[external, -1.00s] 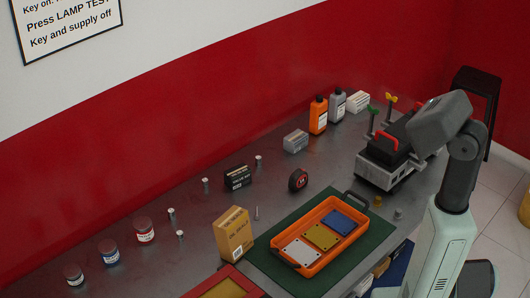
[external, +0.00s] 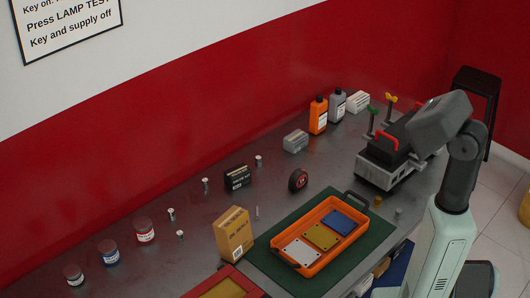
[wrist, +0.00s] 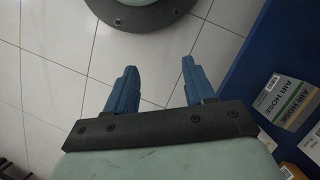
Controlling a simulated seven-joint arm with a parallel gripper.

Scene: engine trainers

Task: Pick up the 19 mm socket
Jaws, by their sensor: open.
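I cannot tell for sure which thing is the 19 mm socket; no size marking is readable. Two small cylinders stand at the right part of the bench in the external view: a brass-coloured one (external: 378,201) and a grey one (external: 398,212). Several small pale-topped metal pieces, one of them (external: 205,185) near the black box, stand along the left and middle. My gripper (wrist: 157,78) is open and empty in the wrist view, its blue fingers apart above the tiled floor. My gripper's fingers do not show in the external view.
An orange tray (external: 272,247) with coloured plates lies on a green mat (external: 362,247). A cardboard box (external: 233,234), bottles (external: 318,115) and a red-handled unit (external: 388,165) stand on the bench. In the wrist view, a blue shelf (wrist: 250,65) with air hose boxes (wrist: 287,100) is at right.

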